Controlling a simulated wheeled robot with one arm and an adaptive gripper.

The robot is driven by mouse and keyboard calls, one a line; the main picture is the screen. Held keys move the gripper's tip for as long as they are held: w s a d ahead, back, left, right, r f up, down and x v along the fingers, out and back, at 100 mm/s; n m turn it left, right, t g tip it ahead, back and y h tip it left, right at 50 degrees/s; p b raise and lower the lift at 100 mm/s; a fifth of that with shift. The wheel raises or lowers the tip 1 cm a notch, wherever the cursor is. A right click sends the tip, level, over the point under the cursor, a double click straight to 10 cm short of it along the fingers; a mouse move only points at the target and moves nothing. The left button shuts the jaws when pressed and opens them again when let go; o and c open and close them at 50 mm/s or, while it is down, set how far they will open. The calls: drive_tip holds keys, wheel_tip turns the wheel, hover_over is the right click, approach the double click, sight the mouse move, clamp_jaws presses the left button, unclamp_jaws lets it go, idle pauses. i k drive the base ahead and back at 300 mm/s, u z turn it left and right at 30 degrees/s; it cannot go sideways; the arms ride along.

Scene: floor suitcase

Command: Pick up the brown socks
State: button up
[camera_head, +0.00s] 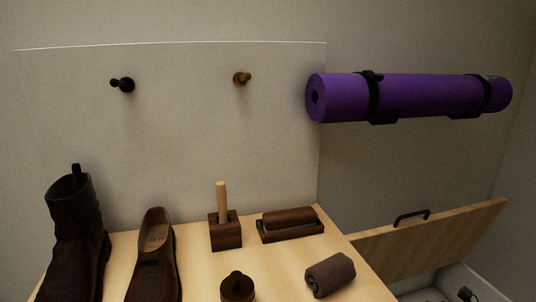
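The brown socks (330,274) are a small rolled bundle. They lie on the light wooden top (275,276) near its right edge, at the bottom of the head view. Nothing covers them. My gripper is not in view.
On the wooden top stand a dark boot (75,240), a brown shoe (153,258), a wooden block with an upright peg (226,232), a brush-like wooden block (291,225) and a round dark pot (237,287). A purple rolled mat (420,97) hangs above an open wooden lid (440,243).

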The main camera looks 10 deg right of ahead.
sight(330, 274)
drive_tip(key=k, duration=1)
